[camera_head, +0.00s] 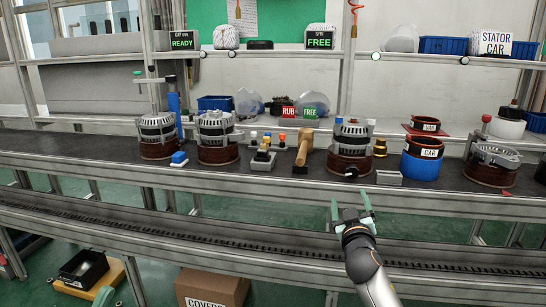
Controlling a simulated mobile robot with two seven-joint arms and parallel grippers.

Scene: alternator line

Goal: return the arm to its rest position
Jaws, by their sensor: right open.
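My right gripper (352,213) shows at the lower middle right, with its arm coming up from the bottom edge. Its two green-grey fingers are spread apart with nothing between them. It appears in front of the bench's front edge, below an alternator (351,148) on a brown round base, and looks apart from it.
Shelves stand behind. A cardboard box (212,289) and a yellow platform (100,280) are on the floor.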

